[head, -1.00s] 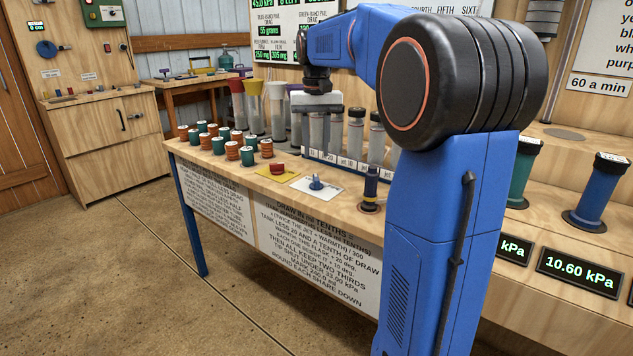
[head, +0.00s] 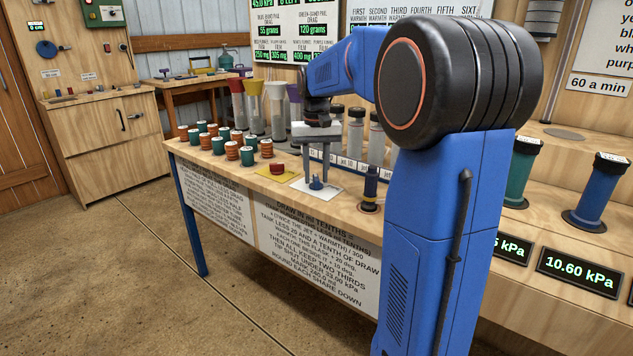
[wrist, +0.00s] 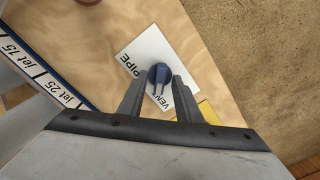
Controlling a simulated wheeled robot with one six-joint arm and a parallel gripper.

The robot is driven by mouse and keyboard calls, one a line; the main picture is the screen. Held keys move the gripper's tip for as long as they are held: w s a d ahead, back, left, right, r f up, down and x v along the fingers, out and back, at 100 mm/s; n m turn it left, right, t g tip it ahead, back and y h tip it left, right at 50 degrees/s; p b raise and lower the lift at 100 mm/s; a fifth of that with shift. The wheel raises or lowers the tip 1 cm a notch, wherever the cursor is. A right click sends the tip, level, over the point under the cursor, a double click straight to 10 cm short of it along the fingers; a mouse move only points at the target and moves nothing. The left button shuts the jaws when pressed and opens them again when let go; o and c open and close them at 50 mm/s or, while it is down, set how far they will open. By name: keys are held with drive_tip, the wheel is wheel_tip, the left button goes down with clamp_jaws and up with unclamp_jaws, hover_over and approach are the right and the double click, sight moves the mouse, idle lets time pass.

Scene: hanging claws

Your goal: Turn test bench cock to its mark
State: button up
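The test bench cock is a small dark blue knob (head: 317,183) on a white card (head: 330,190) near the front edge of the bench. In the wrist view the knob (wrist: 158,72) sits between my fingertips, and its two narrow prongs point toward my palm. The card (wrist: 137,52) reads PIPE and VENT, partly covered by a finger. My gripper (head: 316,172) points down over the cock with its fingers apart, one on each side. In the wrist view my gripper (wrist: 160,80) shows gaps beside the knob. I cannot tell the exact fingertip height.
A red knob (head: 277,168) on a yellow card stands left of the cock. A dark post (head: 370,187) stands close on the right. Tall cylinders in a labelled rack (head: 355,165) stand behind. Several orange and green spools (head: 232,150) fill the left of the bench.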

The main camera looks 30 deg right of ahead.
clamp_jaws()
drive_tip(key=m, duration=0.4)
drive_tip(key=shift+m, duration=1)
